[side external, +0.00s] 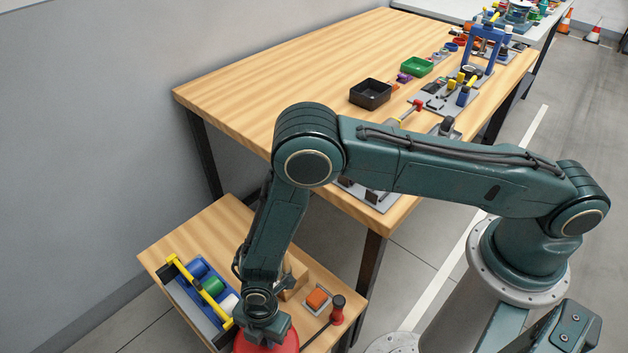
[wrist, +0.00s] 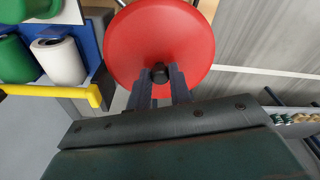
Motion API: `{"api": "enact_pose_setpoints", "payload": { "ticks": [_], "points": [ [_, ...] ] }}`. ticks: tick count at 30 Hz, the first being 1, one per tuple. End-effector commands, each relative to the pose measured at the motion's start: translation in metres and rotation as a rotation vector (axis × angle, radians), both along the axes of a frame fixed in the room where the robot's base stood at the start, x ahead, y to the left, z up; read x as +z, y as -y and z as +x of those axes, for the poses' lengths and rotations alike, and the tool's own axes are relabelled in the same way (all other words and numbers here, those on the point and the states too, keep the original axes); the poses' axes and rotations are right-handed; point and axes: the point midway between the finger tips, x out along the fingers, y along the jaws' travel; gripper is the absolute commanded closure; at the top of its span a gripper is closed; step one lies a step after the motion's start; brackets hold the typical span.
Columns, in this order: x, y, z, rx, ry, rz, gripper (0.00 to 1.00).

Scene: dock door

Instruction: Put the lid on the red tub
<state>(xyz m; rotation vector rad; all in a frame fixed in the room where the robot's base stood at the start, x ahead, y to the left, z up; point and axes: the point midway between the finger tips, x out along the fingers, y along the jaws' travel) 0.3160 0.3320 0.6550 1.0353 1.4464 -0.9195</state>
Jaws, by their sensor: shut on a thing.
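A round red lid (wrist: 158,35) with a black knob (wrist: 160,72) fills the upper middle of the wrist view. My gripper (wrist: 162,84) is shut on the knob, one finger on each side. In the side view, my gripper (side external: 262,328) points down over the front part of the small wooden table, and part of the red lid (side external: 288,342) shows beneath it, cut by the bottom edge. I cannot make out the red tub as a separate thing; the lid and my gripper may hide it. Whether the lid touches anything below, I cannot tell.
A caddy with a yellow handle (side external: 190,283) and blue, green and white rolls stands left of my gripper. A cardboard box (side external: 293,277), an orange block (side external: 317,298) in a grey holder and a red-and-black upright handle (side external: 337,309) stand to the right. The large workbench (side external: 290,65) is behind.

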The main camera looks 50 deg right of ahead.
Motion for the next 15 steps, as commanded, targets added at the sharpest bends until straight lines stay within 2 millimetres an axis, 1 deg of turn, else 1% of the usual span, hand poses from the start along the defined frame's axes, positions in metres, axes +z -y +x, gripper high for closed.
{"api": "enact_pose_setpoints", "payload": {
  "ticks": [6,7,10,11,15],
  "points": [
    [0.0001,-0.0001,0.0001,0.0,0.0,0.0,1.0],
    [0.0001,-0.0001,0.0001,0.0,0.0,0.0,0.76],
    [0.0001,-0.0001,0.0001,0.0,0.0,0.0,0.56],
    [0.0001,-0.0001,0.0001,0.0,0.0,0.0,0.54],
    [0.0001,-0.0001,0.0001,0.0,0.0,0.0,0.54]
  ]
}}
